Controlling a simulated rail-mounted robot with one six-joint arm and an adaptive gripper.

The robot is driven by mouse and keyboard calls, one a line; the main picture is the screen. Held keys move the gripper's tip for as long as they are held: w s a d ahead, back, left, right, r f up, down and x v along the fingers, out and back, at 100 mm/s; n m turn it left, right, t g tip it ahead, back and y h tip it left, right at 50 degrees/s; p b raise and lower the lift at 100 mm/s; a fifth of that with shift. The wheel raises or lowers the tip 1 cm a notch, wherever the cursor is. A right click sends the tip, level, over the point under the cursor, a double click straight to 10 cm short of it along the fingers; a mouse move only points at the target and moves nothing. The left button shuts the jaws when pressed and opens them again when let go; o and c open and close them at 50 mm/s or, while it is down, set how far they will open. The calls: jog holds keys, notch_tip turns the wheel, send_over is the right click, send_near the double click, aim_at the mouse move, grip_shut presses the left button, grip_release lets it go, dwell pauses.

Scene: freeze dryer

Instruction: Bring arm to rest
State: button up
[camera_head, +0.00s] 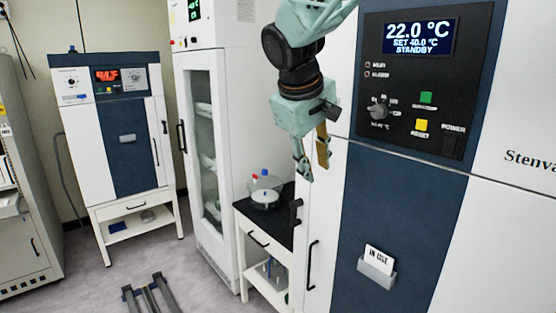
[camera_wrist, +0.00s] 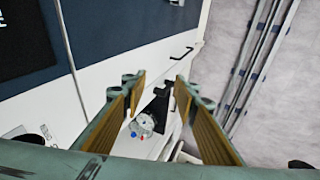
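My gripper (camera_head: 315,168) hangs from my raised arm, in front of the large dryer's (camera_head: 405,215) left edge, fingers pointing down. In the wrist view my gripper (camera_wrist: 159,82) is open, its two tan-lined fingers apart with nothing held between them. The dryer's display reads 22.0 °C, SET 40.0 °C, STANDBY. Its control panel (camera_head: 455,105) has a knob, a green button and a yellow button. A white "IN USE" card (camera_head: 379,260) sits in a holder on the blue front. The arm's upper links run out of the head view's top.
A small black-topped bench (camera_head: 283,222) stands left of the dryer, bearing a clear vessel (camera_head: 264,198) with red and blue parts. A tall glass-door cabinet (camera_head: 205,150) and a smaller oven (camera_head: 125,140) stand further left. Floor rails (camera_head: 150,296) run at the bottom; floor around them is clear.

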jog(key=s+d+m, duration=0.1)
jog(key=s+d, duration=0.2)
jog(key=s, duration=0.4)
jog(key=s+d+m+y+b, duration=0.1)
jog(key=s+d+m, duration=0.1)
jog(key=s+d, duration=0.35)
jog(key=s+d+m, duration=0.1)
jog(key=s, duration=0.8)
jog(key=s+d+f+m, duration=0.1)
jog(key=s+f, duration=0.2)
jog(key=s, duration=0.8)
jog(key=s+d+f+m+g+y+b, duration=0.1)
jog(key=s+f, duration=0.3)
jog(key=s, duration=0.7)
jog(key=shift+s+m+y, duration=0.2)
jog(key=shift+m+y, duration=0.1)
jog(key=shift+m, duration=0.5)
jog(key=shift+r, duration=0.1)
